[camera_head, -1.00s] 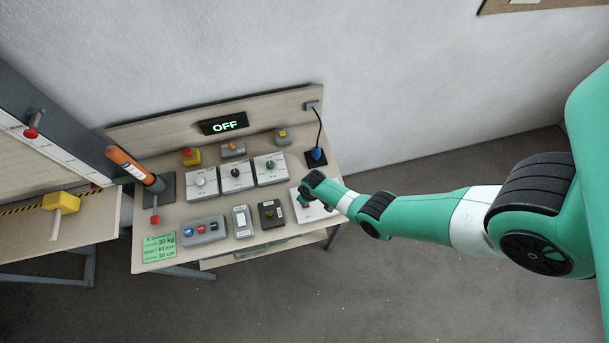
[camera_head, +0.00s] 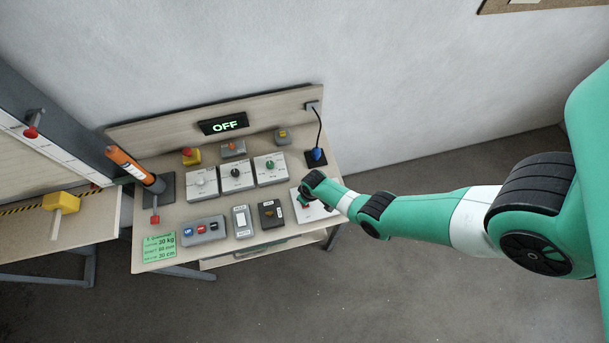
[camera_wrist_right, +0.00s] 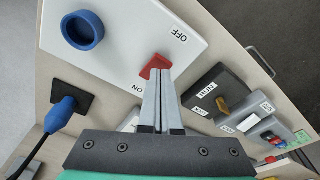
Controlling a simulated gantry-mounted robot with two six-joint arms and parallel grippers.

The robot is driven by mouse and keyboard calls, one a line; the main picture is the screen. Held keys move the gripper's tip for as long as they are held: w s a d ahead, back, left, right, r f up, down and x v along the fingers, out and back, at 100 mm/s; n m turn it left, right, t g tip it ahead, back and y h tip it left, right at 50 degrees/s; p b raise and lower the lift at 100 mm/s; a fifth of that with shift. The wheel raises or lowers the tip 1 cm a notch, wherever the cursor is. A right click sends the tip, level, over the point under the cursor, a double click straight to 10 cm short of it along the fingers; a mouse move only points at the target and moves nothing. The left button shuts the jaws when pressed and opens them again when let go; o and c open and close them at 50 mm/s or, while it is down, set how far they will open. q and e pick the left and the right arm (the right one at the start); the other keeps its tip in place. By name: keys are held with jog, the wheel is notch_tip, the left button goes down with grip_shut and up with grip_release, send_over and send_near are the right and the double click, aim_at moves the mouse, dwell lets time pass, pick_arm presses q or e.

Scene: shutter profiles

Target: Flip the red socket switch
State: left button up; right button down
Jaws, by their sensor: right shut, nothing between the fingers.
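The red socket switch (camera_wrist_right: 155,66) sits on a white panel (camera_wrist_right: 115,30) in the right wrist view, between a printed OFF label and a printed ON label. A round blue socket (camera_wrist_right: 82,31) is on the same panel. My right gripper (camera_wrist_right: 156,80) is shut and empty, with its fingertips right at the red switch and partly covering it. I cannot tell whether they press on it. In the head view the white panel (camera_head: 312,214) lies at the right of the bench, and my right arm hides the switch. My left gripper is not in view.
A blue plug (camera_head: 317,154) on a black base stands behind the panel. A black switch box (camera_head: 271,213) is close on its left. Other control boxes fill the bench (camera_head: 160,252). A display (camera_head: 224,124) at the back reads OFF. The floor to the right is clear.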

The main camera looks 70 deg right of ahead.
jog(key=shift+f+b, duration=0.95)
dwell(0.5)
dwell(0.3)
